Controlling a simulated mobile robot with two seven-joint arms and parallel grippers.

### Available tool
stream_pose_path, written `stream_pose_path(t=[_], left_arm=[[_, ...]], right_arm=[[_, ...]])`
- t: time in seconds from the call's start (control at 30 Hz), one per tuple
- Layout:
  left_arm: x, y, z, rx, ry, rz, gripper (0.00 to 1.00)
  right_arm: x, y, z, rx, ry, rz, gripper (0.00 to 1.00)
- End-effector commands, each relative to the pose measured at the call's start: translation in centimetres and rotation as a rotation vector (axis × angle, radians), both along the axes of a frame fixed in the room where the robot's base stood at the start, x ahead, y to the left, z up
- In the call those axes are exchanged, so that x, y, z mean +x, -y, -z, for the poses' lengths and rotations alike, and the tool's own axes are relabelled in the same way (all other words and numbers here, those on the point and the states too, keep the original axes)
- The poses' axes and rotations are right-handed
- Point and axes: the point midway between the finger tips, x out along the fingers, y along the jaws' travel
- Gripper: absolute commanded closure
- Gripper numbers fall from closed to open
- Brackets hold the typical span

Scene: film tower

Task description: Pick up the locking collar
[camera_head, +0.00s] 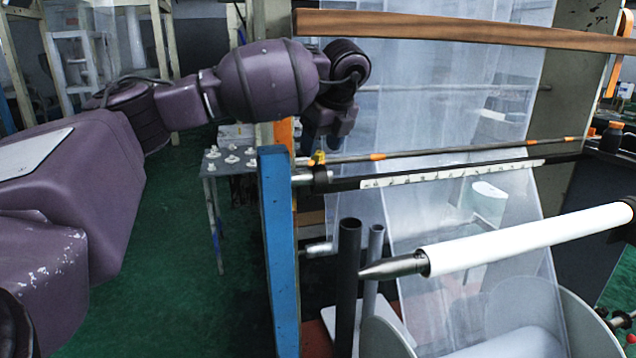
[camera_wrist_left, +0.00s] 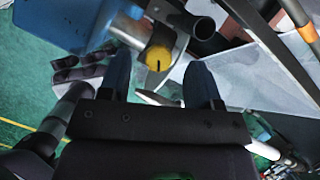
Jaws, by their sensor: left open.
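What looks like the locking collar, a metal ring with a yellow knob (camera_wrist_left: 160,58), is in the left wrist view, just beyond and between my left fingertips. Its yellow part (camera_head: 319,157) shows small in the head view, by the left end of the dark bar near the blue post. My left gripper (camera_wrist_left: 161,80) is open, with two dark blue fingers apart and nothing seen between them. In the head view my left gripper hangs down just above that bar end, its fingers hard to make out. My right gripper is not in view.
A blue post (camera_head: 278,250) stands close beside the bar end. A white roller (camera_head: 530,238) with a pointed metal tip juts in from the right. Translucent film (camera_head: 440,120) hangs behind. A small table (camera_head: 208,168) with white parts stands at left. Green floor is clear below.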

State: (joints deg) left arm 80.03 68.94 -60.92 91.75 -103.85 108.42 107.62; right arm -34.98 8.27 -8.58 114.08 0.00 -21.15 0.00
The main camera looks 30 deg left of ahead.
Motion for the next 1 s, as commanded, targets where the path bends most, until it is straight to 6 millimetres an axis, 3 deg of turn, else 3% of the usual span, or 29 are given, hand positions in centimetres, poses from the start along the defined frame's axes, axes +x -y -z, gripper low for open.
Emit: stream_pose_path(t=[0.2,0.5,0.9,1.0], left_arm=[[0.2,-0.9,2.2,-0.001,-0.001,0.0,0.42],[0.2,-1.0,2.7,-0.001,0.001,0.0,0.42],[0.2,-1.0,2.6,-0.001,0.001,0.0,1.0],[0.2,-1.0,2.6,-0.001,0.001,0.0,1.0]], right_arm=[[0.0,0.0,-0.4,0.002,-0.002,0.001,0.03],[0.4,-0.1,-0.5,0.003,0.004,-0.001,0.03],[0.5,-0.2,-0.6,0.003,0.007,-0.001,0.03],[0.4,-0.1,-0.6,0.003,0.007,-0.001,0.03]])
